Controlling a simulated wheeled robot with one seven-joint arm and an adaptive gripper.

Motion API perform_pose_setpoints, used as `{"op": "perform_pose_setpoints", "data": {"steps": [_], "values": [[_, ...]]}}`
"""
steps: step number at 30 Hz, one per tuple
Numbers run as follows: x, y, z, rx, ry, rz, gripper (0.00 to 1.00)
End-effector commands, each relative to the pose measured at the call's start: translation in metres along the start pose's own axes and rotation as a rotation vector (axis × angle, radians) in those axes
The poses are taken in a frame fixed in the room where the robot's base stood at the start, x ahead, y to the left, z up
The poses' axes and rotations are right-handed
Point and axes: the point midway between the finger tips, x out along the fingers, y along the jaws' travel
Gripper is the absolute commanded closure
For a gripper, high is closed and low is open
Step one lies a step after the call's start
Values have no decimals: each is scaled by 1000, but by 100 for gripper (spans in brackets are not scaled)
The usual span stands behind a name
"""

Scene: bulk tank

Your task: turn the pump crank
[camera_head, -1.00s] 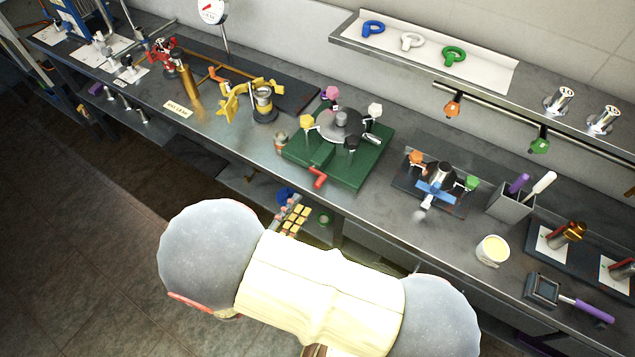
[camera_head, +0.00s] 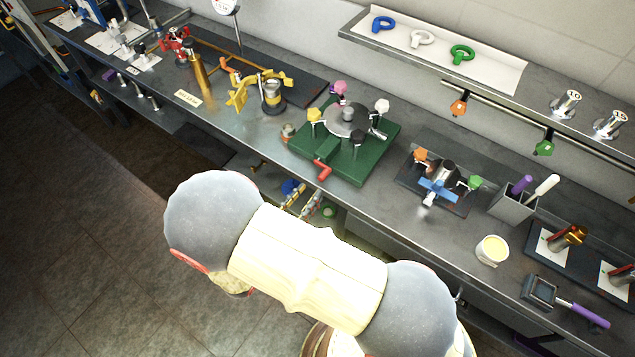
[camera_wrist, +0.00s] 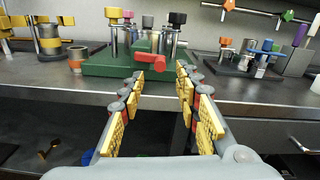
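A green pump-like unit (camera_head: 345,155) stands on the bench, with a grey disc on top and several coloured knobs around it. A red crank handle (camera_head: 322,171) sticks out at its front edge, and it shows ahead in the wrist view (camera_wrist: 150,60). My gripper (camera_wrist: 161,78) is open and empty in the wrist view, its yellow-padded fingers pointing towards the unit. The red handle appears between and just beyond the fingertips, apart from them. In the head view the fingers (camera_head: 303,198) show below the bench's front edge, and my arm hides the rest.
A yellow-handled valve (camera_head: 270,95) stands left of the unit. A small fixture with a blue handle (camera_head: 437,190) stands to the right, near a cream cup (camera_head: 492,250). The bench's front edge lies close ahead of the fingers.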

Motion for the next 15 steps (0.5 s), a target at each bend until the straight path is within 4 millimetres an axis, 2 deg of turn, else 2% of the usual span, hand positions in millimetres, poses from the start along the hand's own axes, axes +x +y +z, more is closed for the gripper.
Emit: {"op": "perform_pose_setpoints", "data": {"steps": [3, 7, 15], "values": [[20, -1, -2, 2, 1, -5, 67], [38, -1, -1, 2, 1, -3, 67], [54, 0, 0, 2, 1, 0, 67]]}}
